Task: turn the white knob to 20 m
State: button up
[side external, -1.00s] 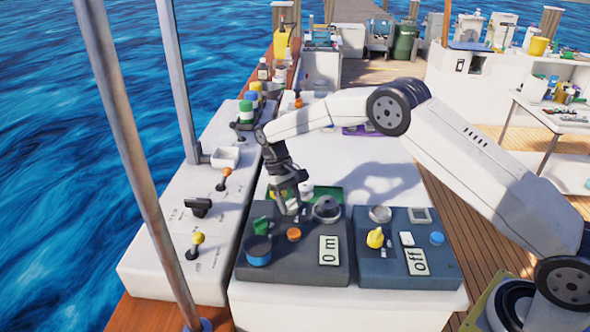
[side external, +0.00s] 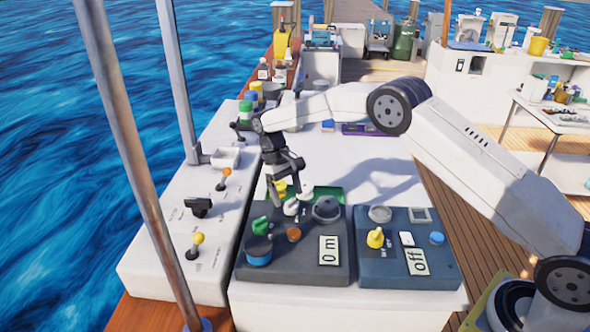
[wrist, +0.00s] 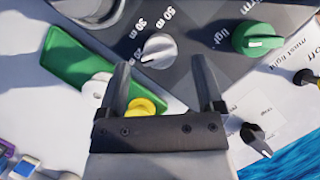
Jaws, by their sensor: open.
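The white knob (side external: 291,207) sits on the dark left panel, between the green knob (side external: 260,225) and the round black part. In the wrist view the white knob (wrist: 160,49) has a raised ridge slanting to the lower left, with "50 m" and "30 m" printed beside it. A label at its lower left is partly hidden by a finger. The panel's display (side external: 328,250) reads "0 m". My gripper (side external: 286,191) is open and empty just behind the knob. In the wrist view the knob lies between and beyond my fingertips (wrist: 162,62), apart from them.
A yellow part (wrist: 145,106) shows partly hidden between my fingers. A green tray (wrist: 72,60) lies behind the panel. An orange button (side external: 294,235) and a blue-rimmed dial (side external: 258,251) are on the same panel.

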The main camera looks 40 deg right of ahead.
jog(key=shift+v, duration=2.6)
jog(key=shift+s+r, duration=0.1)
jog(key=s+d+t, duration=0.2)
jog(key=s+t, duration=0.1)
jog(key=s, duration=1)
jog(key=s+d+t, duration=0.2)
jog(key=s+t, duration=0.2)
jog(key=s, duration=1)
jog(key=shift+s+d, duration=0.2)
jog(key=shift+s, duration=0.05)
jog(key=shift+w+r, duration=0.1)
